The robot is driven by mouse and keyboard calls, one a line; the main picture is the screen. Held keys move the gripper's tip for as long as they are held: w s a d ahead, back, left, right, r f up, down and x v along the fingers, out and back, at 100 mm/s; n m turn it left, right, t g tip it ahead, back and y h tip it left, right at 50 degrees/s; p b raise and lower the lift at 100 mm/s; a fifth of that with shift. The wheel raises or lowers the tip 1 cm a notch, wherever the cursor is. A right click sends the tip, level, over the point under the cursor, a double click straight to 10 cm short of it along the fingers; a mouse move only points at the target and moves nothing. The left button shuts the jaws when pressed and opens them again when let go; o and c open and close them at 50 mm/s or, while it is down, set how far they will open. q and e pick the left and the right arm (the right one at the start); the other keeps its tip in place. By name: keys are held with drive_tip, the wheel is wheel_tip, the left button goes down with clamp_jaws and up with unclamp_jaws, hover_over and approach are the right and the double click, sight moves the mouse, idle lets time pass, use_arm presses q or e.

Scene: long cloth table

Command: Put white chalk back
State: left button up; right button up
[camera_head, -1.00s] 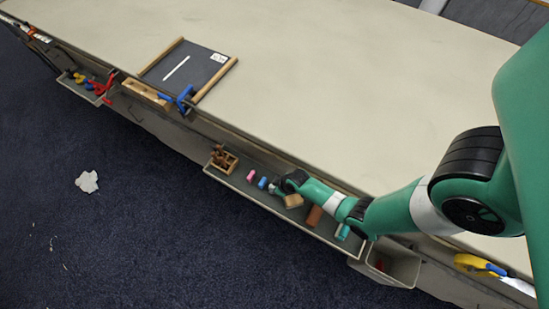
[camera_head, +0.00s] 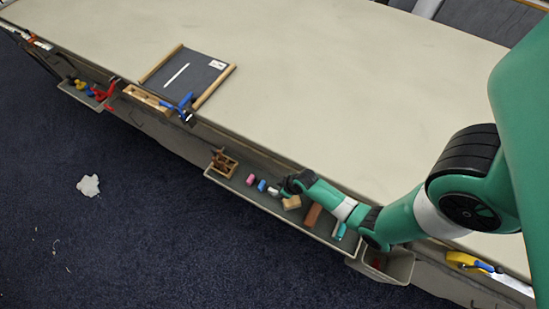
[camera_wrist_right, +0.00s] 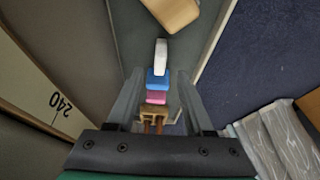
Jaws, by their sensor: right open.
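A short white chalk piece (camera_head: 273,190) lies in the long grey tray along the table's front edge. In the right wrist view the white chalk (camera_wrist_right: 161,52) lines up with a blue piece (camera_wrist_right: 158,80) and a pink piece (camera_wrist_right: 156,97). My right gripper (camera_head: 287,185) is low over the tray, beside the white chalk. In the wrist view its two fingers are apart, with the blue and pink pieces showing between them and the white chalk just past the tips. Nothing is visibly gripped. My left gripper is not in view.
The tray (camera_head: 240,188) also holds a small wooden crate (camera_head: 222,163), a tan block (camera_head: 292,202), a brown block (camera_head: 313,214) and a teal-handled item (camera_head: 339,230). A blackboard (camera_head: 198,70) with a white line lies on the table, by a blue clamp (camera_head: 184,103). The tabletop is otherwise largely clear.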

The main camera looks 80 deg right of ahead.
use_arm(q)
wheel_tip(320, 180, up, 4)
drive_tip(key=p, duration=0.3)
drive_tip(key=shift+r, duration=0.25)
use_arm(e)
drive_tip(key=v, duration=0.5)
drive_tip(key=shift+r, duration=0.2)
drive_tip(key=shift+f, duration=0.1)
